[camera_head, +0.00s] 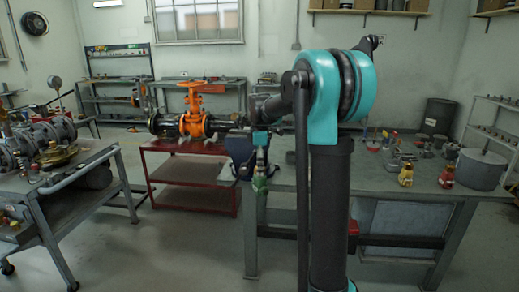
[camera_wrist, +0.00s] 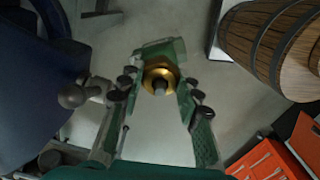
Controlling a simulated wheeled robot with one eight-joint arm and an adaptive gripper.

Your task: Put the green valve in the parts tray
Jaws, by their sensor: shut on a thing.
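My gripper (camera_wrist: 160,88) is shut on the green valve (camera_wrist: 165,48) in the wrist view. The valve has a green body and a brass ring with a grey stem end between the fingers. In the head view the green valve (camera_head: 260,184) hangs low under my gripper (camera_head: 261,168), in front of the near left end of the grey workbench and clear of the floor. I cannot make out the parts tray for certain in either view.
A dark blue object (camera_head: 240,152) stands close beside my gripper. The grey workbench (camera_head: 400,192) at right carries yellow and red bottles and a grey pot (camera_head: 481,168). A red cart (camera_head: 180,146) bears an orange gate valve (camera_head: 193,112). Floor at centre left is clear.

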